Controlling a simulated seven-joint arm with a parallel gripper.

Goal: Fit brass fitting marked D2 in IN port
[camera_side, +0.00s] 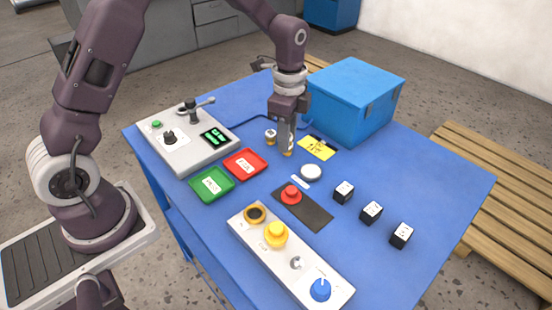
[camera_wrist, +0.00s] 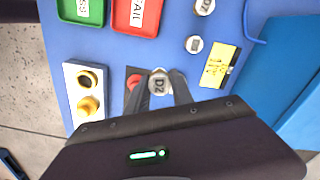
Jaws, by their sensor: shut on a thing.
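My gripper (camera_side: 287,149) is shut on a brass fitting (camera_side: 288,153), low over the blue table. In the wrist view the held fitting (camera_wrist: 158,82) shows a round top marked D2 between the two fingers (camera_wrist: 160,86). Whether it touches the table is unclear. Another round fitting (camera_wrist: 204,5), with a mark that looks like D2, is at the top edge of the wrist view. A smaller marked one (camera_wrist: 194,44) lies near the yellow card. One loose fitting (camera_side: 270,136) shows left of my gripper in the side view. I cannot make out the IN port.
A grey unit (camera_side: 165,158) with a lever stands at the back left. Green (camera_side: 212,185) and red (camera_side: 246,164) trays, a blue box (camera_side: 352,100), a yellow card (camera_side: 317,147), a red button (camera_side: 291,194), a control panel (camera_side: 318,280) and dice-like cubes (camera_side: 371,211) surround it.

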